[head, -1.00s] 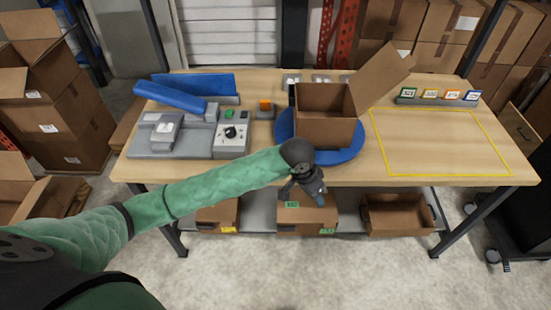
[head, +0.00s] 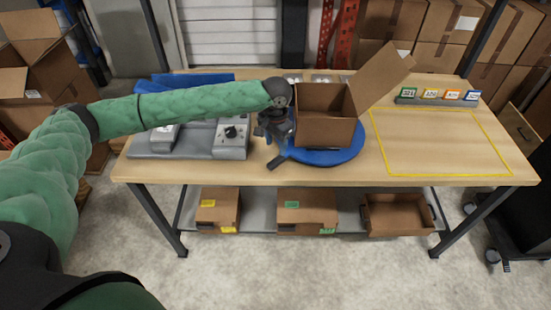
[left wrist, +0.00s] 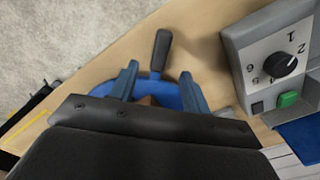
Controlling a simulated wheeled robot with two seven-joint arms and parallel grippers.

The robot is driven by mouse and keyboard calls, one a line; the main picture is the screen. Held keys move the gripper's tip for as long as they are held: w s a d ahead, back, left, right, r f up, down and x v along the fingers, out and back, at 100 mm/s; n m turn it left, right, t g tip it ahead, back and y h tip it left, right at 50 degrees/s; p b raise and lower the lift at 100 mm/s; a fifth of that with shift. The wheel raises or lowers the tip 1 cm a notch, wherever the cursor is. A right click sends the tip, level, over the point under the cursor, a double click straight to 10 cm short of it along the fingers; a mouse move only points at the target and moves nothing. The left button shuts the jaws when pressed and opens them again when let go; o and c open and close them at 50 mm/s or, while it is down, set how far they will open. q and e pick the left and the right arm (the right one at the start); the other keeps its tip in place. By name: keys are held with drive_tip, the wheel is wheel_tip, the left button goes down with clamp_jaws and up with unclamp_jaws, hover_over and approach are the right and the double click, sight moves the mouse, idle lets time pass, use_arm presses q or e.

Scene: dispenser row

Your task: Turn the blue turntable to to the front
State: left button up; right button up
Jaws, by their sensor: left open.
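The blue turntable (head: 346,156) is a round disc on the table, with an open cardboard box (head: 325,133) standing on it. A dark handle (head: 277,162) sticks out from its front left edge. In the left wrist view the handle (left wrist: 161,48) points away from the blue disc (left wrist: 168,97), beyond and roughly between my fingertips. My left gripper (head: 276,138) hangs over the turntable's left edge, beside the box. Its two blue fingers (left wrist: 159,78) are apart with nothing clamped between them. The gripper hides part of the disc's left side. My right gripper is not in view.
A grey control box with a dial (head: 231,135) stands close left of my gripper; its green button (left wrist: 288,99) shows in the wrist view. The box's raised flap (head: 380,77) leans right. A yellow-outlined area (head: 440,140) on the right is clear.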

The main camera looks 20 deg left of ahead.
sight(276, 160)
use_arm(q)
drive_tip(key=shift+a+f, duration=0.1)
drive_tip(key=shift+f, duration=0.3)
drive_tip(key=shift+f+p, duration=1.5)
drive_tip(key=shift+f, duration=2)
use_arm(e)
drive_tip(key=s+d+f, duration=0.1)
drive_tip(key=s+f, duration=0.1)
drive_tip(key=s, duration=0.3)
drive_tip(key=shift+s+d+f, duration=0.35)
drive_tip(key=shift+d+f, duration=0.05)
use_arm(q)
clamp_jaws()
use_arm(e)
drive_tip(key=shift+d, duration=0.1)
